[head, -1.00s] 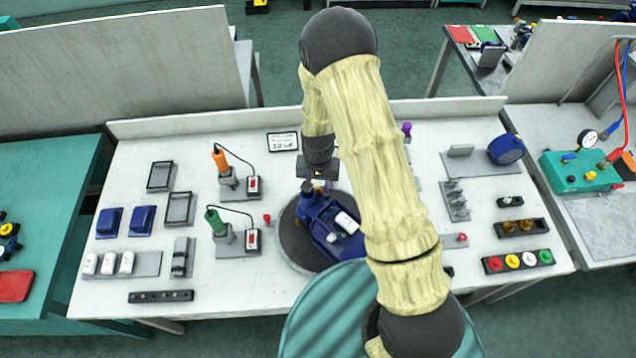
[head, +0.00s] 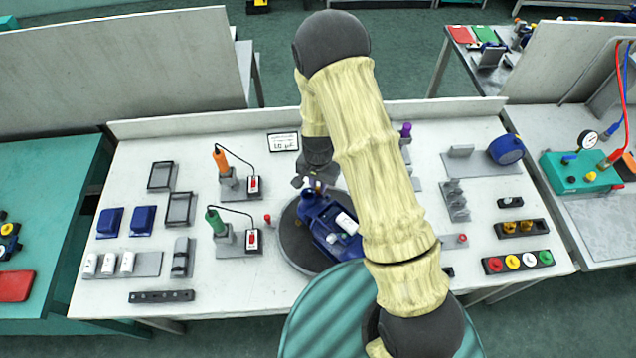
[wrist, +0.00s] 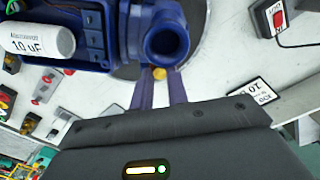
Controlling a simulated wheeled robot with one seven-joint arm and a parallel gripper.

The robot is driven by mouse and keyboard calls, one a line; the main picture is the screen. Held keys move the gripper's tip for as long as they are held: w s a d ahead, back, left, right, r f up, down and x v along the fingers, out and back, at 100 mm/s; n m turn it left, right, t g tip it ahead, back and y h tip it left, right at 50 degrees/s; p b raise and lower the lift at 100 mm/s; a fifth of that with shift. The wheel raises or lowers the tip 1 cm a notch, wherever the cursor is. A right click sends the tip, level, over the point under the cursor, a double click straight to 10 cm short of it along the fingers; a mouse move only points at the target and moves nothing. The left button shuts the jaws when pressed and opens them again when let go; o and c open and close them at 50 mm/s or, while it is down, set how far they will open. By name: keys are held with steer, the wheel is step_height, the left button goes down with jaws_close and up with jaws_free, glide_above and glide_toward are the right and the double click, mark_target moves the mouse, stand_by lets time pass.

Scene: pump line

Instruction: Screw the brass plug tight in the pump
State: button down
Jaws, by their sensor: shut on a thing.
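The blue pump (head: 318,212) sits on a dark round turntable (head: 287,228) in the middle of the bench. In the wrist view the pump (wrist: 118,40) shows its round open port (wrist: 166,41) and an open box with a white capacitor (wrist: 40,40) marked 10 uF. My gripper (wrist: 160,84) is shut on the small brass plug (wrist: 160,73), which shows at the fingertips beside the port's rim. In the head view my gripper (head: 311,184) is at the pump's far end. I cannot tell whether the plug touches the pump or sits in a thread.
An orange driver (head: 220,160) and a green driver (head: 214,221) stand in holders left of the pump, with cords. A 10 uF card (head: 283,142) lies behind. A tray of coloured caps (head: 517,261) is at the right. The bench between pump and drivers is mostly clear.

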steer(key=m, duration=0.3)
steer(key=shift+p, duration=0.3)
steer(key=shift+s+m+p, duration=0.1)
steer(key=shift+m+p, duration=0.2)
steer(key=shift+m, duration=1.6)
